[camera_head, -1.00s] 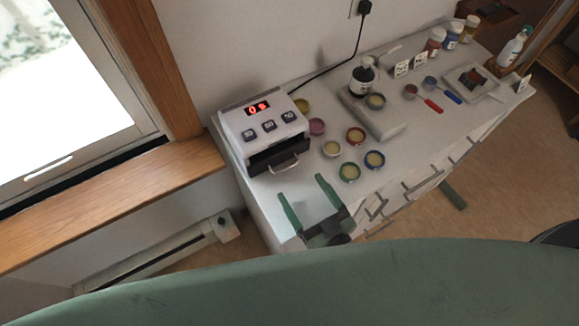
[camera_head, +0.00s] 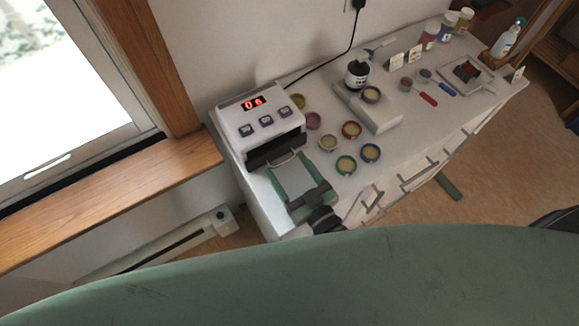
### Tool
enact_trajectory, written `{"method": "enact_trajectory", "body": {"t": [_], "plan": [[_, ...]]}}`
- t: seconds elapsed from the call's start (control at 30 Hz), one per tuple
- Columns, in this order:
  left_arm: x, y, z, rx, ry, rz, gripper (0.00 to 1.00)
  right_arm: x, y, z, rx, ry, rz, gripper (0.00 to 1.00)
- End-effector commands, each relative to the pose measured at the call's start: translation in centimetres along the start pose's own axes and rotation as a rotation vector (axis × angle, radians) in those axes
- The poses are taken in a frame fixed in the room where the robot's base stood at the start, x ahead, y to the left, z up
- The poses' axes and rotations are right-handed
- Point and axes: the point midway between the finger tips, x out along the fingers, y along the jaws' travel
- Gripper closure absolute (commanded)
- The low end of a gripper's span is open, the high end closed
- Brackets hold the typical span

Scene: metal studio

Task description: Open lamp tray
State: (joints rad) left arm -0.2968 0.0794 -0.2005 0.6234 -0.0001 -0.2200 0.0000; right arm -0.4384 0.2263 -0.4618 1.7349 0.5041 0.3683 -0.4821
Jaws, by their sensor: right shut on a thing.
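The lamp (camera_head: 262,118) is a white box with a red lit display and several dark buttons on top, at the left end of the white counter. Its dark front (camera_head: 275,150) faces the near side, with a pale metal tray handle (camera_head: 284,161) low on it. The tray looks pushed in. My right gripper (camera_head: 284,163), with green fingers, reaches up from the counter's near edge. Its fingertips are at the two ends of the handle, shut on it. My left gripper is out of view.
Several small coloured pots (camera_head: 346,165) stand just right of the lamp. A grey stand (camera_head: 379,119) with a dark jar is further right. Brushes, a tray (camera_head: 481,80) and bottles fill the far right. A wooden sill (camera_head: 110,205) lies to the left.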

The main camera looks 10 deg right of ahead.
Motion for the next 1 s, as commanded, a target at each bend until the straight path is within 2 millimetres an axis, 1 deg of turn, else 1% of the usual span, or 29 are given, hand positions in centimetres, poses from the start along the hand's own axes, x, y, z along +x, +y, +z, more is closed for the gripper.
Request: {"method": "enact_trajectory", "body": {"t": [0.07, 0.17, 0.27, 0.4, 0.5, 0.6, 0.7, 0.97, 1.0], "plan": [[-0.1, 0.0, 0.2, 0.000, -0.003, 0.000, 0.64, -0.1, 0.1, 0.0, -0.002, 0.001, 0.002, 1.00], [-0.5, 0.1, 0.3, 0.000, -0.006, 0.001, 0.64, -1.2, 0.2, -0.1, -0.002, -0.002, 0.003, 1.00], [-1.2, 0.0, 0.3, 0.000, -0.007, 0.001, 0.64, -3.6, 0.1, -0.1, -0.003, -0.006, 0.001, 1.00], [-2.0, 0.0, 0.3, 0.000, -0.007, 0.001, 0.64, -7.6, 0.1, -0.1, -0.002, -0.006, 0.002, 1.00], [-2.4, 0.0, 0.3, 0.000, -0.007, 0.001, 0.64, -9.8, 0.2, 0.0, -0.002, -0.005, 0.002, 1.00], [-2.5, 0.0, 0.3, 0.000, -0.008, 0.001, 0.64, -11.2, 0.2, 0.0, -0.003, -0.002, 0.002, 1.00], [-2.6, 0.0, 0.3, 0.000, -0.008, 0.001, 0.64, -11.8, 0.2, -0.1, -0.003, 0.002, 0.002, 1.00], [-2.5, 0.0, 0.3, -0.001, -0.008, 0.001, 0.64, -11.8, 0.2, -0.1, -0.003, 0.004, 0.003, 1.00], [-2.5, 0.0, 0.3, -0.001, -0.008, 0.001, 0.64, -11.8, 0.2, -0.1, -0.003, 0.004, 0.003, 0.27]]}}
